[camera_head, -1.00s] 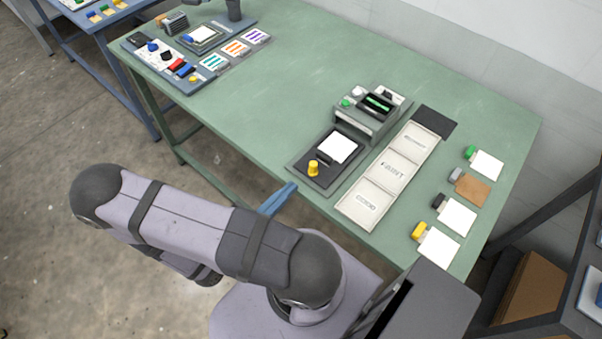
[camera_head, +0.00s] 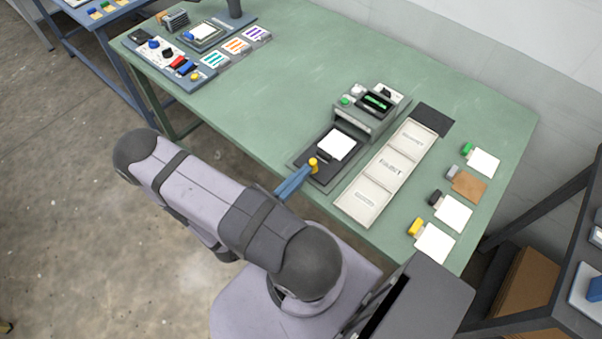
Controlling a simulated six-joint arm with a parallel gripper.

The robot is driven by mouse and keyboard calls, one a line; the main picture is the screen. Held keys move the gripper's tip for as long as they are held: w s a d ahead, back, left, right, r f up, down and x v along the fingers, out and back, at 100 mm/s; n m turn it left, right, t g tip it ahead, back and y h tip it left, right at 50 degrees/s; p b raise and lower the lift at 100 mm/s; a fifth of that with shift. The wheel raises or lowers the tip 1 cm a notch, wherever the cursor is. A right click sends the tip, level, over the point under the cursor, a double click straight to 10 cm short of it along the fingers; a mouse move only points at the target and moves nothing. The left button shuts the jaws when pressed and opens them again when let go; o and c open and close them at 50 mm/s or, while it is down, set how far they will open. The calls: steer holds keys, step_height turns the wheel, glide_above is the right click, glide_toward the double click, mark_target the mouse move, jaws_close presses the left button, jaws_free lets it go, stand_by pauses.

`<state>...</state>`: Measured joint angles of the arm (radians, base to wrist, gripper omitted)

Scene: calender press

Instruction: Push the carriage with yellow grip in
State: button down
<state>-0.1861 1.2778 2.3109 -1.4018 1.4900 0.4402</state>
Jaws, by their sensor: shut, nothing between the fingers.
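The carriage (camera_head: 322,168) is a dark plate with a white sheet (camera_head: 335,145) on it, in front of the grey press (camera_head: 364,112). Its yellow grip (camera_head: 313,163) stands at the near end. The far end of the carriage sits at the press mouth. My gripper (camera_head: 306,168) is blue and shut, with its tip right at the near left side of the yellow grip. I cannot tell whether it touches the grip. The lower part of the grip is partly hidden by the gripper.
A pale three-part tray (camera_head: 345,205) lies right of the carriage. Farther right are several cards with coloured grips, one yellow (camera_head: 415,227). A control panel (camera_head: 165,60) stands at the far left. The green table between is clear.

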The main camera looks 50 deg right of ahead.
mark_target(313, 163)
steer(key=shift+d, duration=2.5)
steer(key=shift+a, duration=0.15)
steer(key=shift+w+a, duration=0.1)
steer(key=shift+a, duration=0.85)
steer(key=a+b, duration=0.3)
steer(key=a, duration=0.8)
steer(key=shift+a, duration=0.4)
steer(key=shift+f+b, duration=0.1)
steer(key=shift+b, duration=0.35)
steer(key=shift+a+f+b, duration=0.1)
steer(key=shift+f+b, duration=0.05)
steer(key=shift+b, duration=0.95)
